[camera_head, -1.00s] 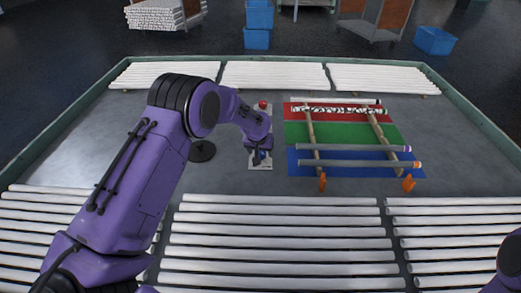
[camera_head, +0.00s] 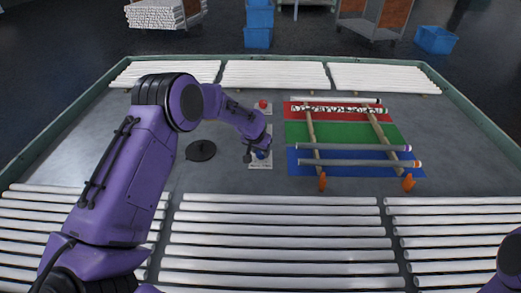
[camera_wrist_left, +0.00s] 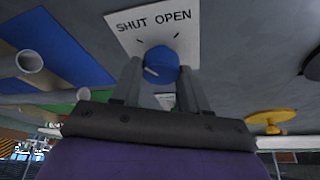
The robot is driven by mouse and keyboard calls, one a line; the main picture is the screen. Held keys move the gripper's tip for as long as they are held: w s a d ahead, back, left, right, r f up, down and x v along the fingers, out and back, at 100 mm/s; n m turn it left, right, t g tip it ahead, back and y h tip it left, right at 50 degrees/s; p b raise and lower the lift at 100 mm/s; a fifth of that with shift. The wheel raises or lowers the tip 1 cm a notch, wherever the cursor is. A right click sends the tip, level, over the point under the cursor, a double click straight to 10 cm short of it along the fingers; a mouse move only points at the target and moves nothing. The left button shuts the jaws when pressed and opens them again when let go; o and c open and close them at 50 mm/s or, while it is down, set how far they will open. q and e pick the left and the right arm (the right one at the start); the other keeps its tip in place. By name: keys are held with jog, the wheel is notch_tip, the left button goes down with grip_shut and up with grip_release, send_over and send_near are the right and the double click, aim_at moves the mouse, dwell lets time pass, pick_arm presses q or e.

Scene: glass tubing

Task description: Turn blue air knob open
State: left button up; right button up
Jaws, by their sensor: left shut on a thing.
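The blue air knob (camera_wrist_left: 161,65) sits on a white panel (camera_wrist_left: 133,24) printed SHUT on the left and OPEN on the right, with short tick marks below the words. A pale line shows on the knob's lower left side in the wrist view. My left gripper (camera_wrist_left: 162,80) is shut on the knob, one finger on each side. In the head view the knob (camera_head: 261,154) shows beside my left gripper (camera_head: 249,152), on the white panel (camera_head: 260,165). My right gripper is out of view.
A red knob (camera_head: 263,104) stands on another panel farther back. A dark round disc (camera_head: 201,151) lies to the left. To the right, glass tubes (camera_head: 350,147) rest on wooden rails over red, green and blue mats. Rows of white tubes (camera_head: 280,240) lie in front.

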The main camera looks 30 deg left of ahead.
pick_arm(q)
jog(key=m+h, duration=0.1)
jog(key=m, duration=0.1)
jog(key=shift+a+m+b, duration=0.15)
jog(key=shift+m+b, duration=0.15)
jog(key=shift+m, duration=0.1)
jog(key=m+h+b, duration=0.1)
jog(key=m, duration=0.2)
jog(key=shift+w+f+m+h+b, duration=0.1)
jog(key=shift+m+h+b, duration=0.2)
jog(key=m+b, duration=0.1)
jog(key=m, duration=0.1)
jog(key=m+g+h+b, duration=0.1)
jog(key=m, duration=0.1)
jog(key=shift+w+a+g, duration=0.1)
jog(key=shift+a+g, duration=0.05)
jog(key=shift+g, duration=0.15)
jog(key=shift+w+m+g+h+b, duration=0.15)
jog(key=shift+m+g+b, duration=0.35)
jog(key=shift+m, duration=0.7)
jog(key=shift+s+m+g+h+b, duration=0.1)
jog(key=shift+m+g+h+b, duration=0.2)
jog(key=shift+m+b, duration=0.65)
jog(key=shift+r+m, duration=0.2)
jog(key=shift+m, duration=0.15)
jog(key=o, duration=1.1)
jog(key=shift+c, duration=0.2)
jog(key=v, duration=1)
jog(key=shift+a+r, duration=0.15)
jog(key=shift+r, duration=0.05)
